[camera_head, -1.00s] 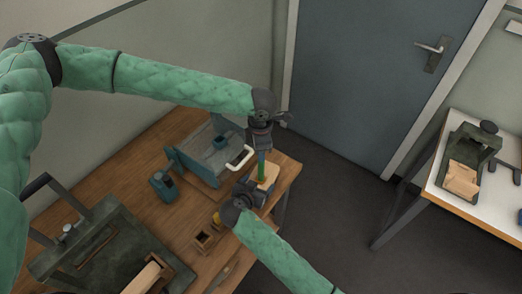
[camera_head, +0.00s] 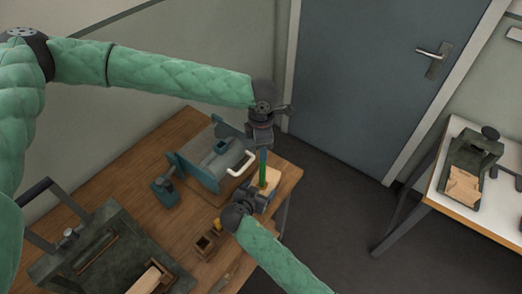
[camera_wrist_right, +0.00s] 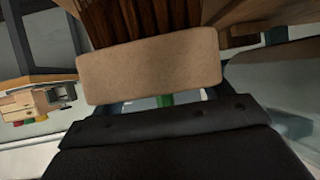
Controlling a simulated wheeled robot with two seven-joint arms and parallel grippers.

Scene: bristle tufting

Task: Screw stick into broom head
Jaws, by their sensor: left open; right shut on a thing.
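The stick (camera_head: 263,168) stands upright, green at its lower part, with its lower end at the broom head (camera_head: 269,180). The broom head is a pale wooden block near the right corner of the wooden table. My left gripper (camera_head: 262,143) is above it, pointing down at the stick's top, with its jaws open. My right gripper (camera_head: 259,197) is low beside the block and shut on it. In the right wrist view the broom head (camera_wrist_right: 150,68) fills the middle, with dark brown bristles (camera_wrist_right: 135,22) above it. A bit of green shows behind it. The stick's joint with the block is hidden.
A blue-grey machine with a white handle (camera_head: 241,164) stands just left of the stick. A small blue device (camera_head: 164,187), a small wooden box (camera_head: 206,245) and a dark green tray (camera_head: 115,250) are further left. A white table (camera_head: 446,184) stands at the right.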

